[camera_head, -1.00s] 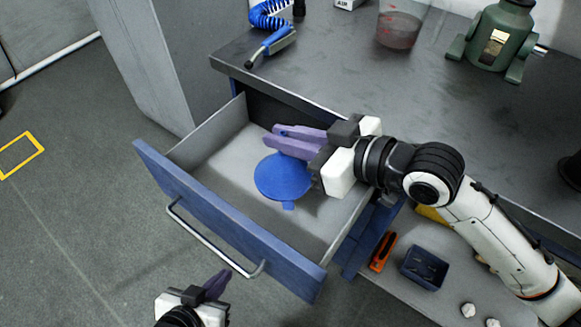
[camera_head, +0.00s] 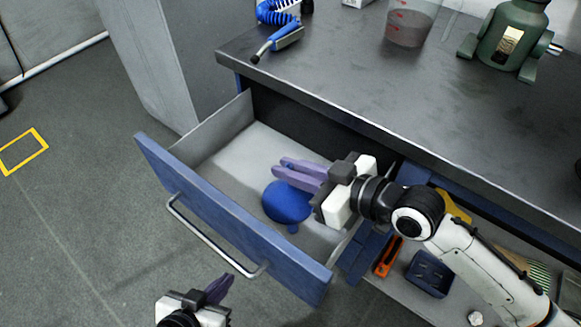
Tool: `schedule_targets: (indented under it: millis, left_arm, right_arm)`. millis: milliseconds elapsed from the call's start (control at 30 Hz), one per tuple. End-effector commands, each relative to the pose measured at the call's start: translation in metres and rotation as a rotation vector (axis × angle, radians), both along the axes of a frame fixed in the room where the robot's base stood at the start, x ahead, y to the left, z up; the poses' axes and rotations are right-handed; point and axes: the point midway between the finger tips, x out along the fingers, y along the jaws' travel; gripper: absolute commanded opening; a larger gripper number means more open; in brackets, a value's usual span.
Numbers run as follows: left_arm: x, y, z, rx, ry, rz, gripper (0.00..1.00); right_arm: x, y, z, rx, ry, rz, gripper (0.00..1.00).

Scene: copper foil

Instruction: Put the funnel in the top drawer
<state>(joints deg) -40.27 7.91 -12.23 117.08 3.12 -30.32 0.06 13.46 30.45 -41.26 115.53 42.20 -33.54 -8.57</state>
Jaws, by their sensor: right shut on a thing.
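The blue funnel (camera_head: 287,205) is inside the open top drawer (camera_head: 230,222), towards its right side. My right gripper (camera_head: 290,177) reaches into the drawer from the right, its purple fingers shut on the funnel. The funnel's rounded side shows below the fingers, with a small tab at its lower edge; the part at the fingers is hidden. I cannot tell whether the funnel touches the drawer floor. My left gripper (camera_head: 218,288) is outside the drawer, below its front in the picture. Its fingers overlap, so its opening is unclear.
The workbench top (camera_head: 400,120) overhangs the drawer's back. A blue air hose gun (camera_head: 278,42), a beaker (camera_head: 410,25) and a green device (camera_head: 510,40) stand on it. A lower shelf holds a dark blue tray (camera_head: 428,273) and an orange tool (camera_head: 387,257). The drawer's left part is clear.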

Motion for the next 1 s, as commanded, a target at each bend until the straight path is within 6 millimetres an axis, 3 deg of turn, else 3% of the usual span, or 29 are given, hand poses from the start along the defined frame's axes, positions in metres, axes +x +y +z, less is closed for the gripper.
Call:
schedule_targets:
  millis: [67,100,200,567,1000]
  left_arm:
    - [0.001,0.0,-0.001,0.001,-0.002,0.0,0.0]
    - [0.001,0.0,0.0,0.001,-0.002,0.0,0.0]
    - [0.001,0.001,0.0,0.001,-0.003,0.0,0.0]
    - [0.002,0.001,0.002,0.002,-0.006,-0.001,0.0]
    - [0.002,0.001,0.008,0.005,-0.007,-0.002,0.0]
  right_arm:
    - [0.0,0.0,-0.003,0.0,0.0,0.0,0.0]
    - [0.0,0.0,-0.002,0.0,0.0,0.0,0.18]
    - [0.0,0.0,-0.002,-0.001,-0.001,0.0,0.3]
    - [-0.002,-0.003,0.002,-0.002,0.0,-0.001,0.3]
    - [-0.047,-0.067,0.029,-0.007,0.0,0.001,0.3]
